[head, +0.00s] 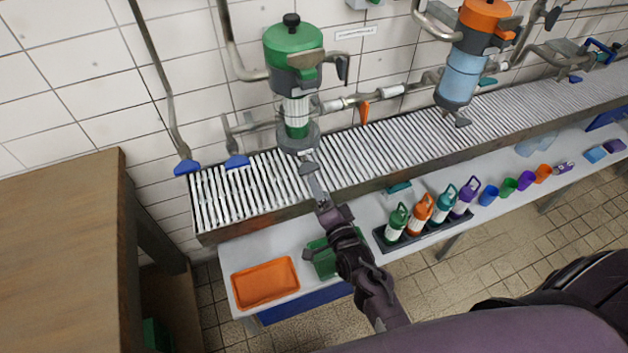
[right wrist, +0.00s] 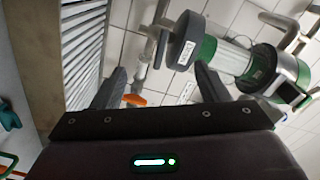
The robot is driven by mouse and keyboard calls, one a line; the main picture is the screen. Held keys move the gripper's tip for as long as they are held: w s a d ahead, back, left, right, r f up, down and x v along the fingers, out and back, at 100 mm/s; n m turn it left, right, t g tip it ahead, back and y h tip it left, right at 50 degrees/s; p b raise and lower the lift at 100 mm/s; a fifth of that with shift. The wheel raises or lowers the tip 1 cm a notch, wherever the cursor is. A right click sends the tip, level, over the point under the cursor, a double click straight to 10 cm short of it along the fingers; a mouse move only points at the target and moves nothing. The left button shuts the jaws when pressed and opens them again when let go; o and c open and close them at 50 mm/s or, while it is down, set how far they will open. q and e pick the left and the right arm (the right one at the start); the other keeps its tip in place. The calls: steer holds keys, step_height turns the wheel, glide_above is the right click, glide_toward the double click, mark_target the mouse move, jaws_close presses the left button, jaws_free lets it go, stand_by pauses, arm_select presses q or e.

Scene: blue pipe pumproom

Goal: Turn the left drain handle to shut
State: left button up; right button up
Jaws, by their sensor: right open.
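My right gripper (head: 310,172) is just in front of and below the grey bottom collar (head: 298,138) of the left, green-topped filter housing (head: 293,55). In the right wrist view its two fingers (right wrist: 160,85) stand apart with nothing gripped. That view shows the housing's dark collar (right wrist: 188,40) beyond the fingers and an orange lever (right wrist: 135,100) near the left finger. In the head view the orange lever (head: 364,112) hangs from the pipe right of the housing. Two blue levers (head: 237,161) (head: 186,167) sit on pipes to its left. Which lever is the left drain handle, I cannot tell.
A slatted grating (head: 235,190) runs beneath the pipes. The bench in front holds an orange tray (head: 265,283), a green bin (head: 322,262) and a rack of bottles (head: 397,222). A second, orange-topped housing (head: 462,75) is at right. A wooden cabinet (head: 60,250) stands at left.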

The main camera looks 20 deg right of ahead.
mark_target(309, 168)
steer(key=shift+o, duration=0.6)
steer(key=n, duration=0.3)
steer(key=shift+w+f+b, duration=0.1)
steer(key=shift+f+b, duration=0.25)
steer(key=shift+b, duration=0.05)
steer(key=w+n, duration=0.2)
steer(key=n, duration=0.2)
steer(key=w+n+b, duration=0.1)
steer(key=w+n, duration=0.5)
steer(key=n, duration=0.1)
steer(key=shift+w+a+r+n, duration=0.1)
steer(key=shift+a+r+n, duration=0.05)
steer(key=shift+a+n, duration=0.15)
arm_select(q)
step_height(309, 168, down, 3)
steer(key=shift+s+r, duration=0.1)
arm_select(e)
steer(key=shift+c, duration=0.2)
